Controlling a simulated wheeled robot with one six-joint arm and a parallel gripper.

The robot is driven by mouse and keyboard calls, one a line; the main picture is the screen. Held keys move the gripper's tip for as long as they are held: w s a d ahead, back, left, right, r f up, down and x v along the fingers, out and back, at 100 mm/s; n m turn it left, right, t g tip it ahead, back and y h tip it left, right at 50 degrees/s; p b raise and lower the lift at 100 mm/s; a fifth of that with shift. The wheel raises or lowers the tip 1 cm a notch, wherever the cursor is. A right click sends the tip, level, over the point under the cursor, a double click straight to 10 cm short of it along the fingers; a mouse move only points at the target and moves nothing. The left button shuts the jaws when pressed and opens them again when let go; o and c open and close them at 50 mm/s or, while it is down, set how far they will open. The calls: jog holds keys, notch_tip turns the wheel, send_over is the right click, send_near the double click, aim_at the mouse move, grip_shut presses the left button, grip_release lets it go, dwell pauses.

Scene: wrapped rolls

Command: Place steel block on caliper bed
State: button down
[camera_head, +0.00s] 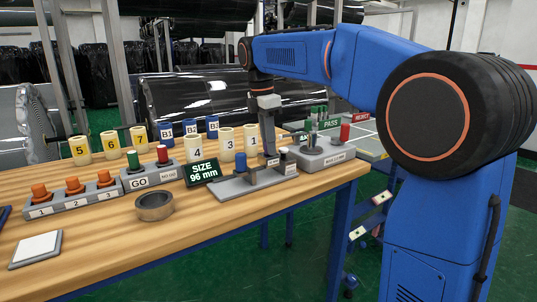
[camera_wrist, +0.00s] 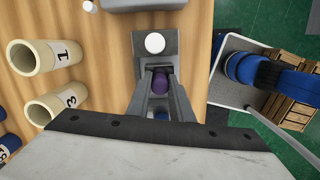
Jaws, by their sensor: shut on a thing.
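The caliper bed (camera_head: 240,187) is a grey plate on the bench, beside a black display (camera_head: 201,172) reading SIZE 96 mm. My gripper (camera_head: 270,151) points down over the far part of the bed. I see no clear steel block; whether this thing belongs to one, I cannot tell. The fingers hide its sides, and I cannot tell whether it touches the bed. A white-topped post (camera_wrist: 155,43) stands just beyond the fingertips.
Cream numbered rolls (camera_head: 197,149) and blue rolls (camera_head: 190,134) stand behind the bed. A dark ring (camera_head: 154,206), GO box (camera_head: 152,180) and orange-button row (camera_head: 73,198) are to the left. The front bench is mostly clear.

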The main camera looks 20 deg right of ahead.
aim_at(264, 155)
jog(key=shift+f, duration=1.6)
jog(key=c, duration=1.6)
grip_release()
jog(key=shift+f, duration=0.15)
notch_tip(264, 155, up, 12)
jog(key=a, duration=0.1)
jog(key=s+d+f+m+t+y, duration=0.1)
jog(key=s+d+f+m, duration=0.2)
jog(key=s+f+m, duration=0.35)
jog(key=s+d+f+m+t, duration=0.1)
jog(key=s+d+f+m, duration=0.2)
jog(key=s, duration=0.7)
jog(key=s+f+m+t, duration=0.1)
jog(key=s+f+m, duration=0.2)
jog(key=s+f, duration=0.2)
jog(key=s+d+f+m, duration=0.1)
jog(key=s+f+m, duration=0.2)
jog(key=s+f, duration=0.3)
jog(key=s+d+f+m+t, duration=0.1)
jog(key=s+f+m, duration=0.3)
jog(key=f, duration=0.5)
jog(key=shift+s+f+t, duration=0.15)
jog(key=shift+s+f, duration=0.05)
jog(key=shift+s, duration=0.3)
jog(key=shift+s+f+t, duration=0.15)
jog(key=shift+s+f, duration=0.05)
jog(key=shift+s, duration=0.3)
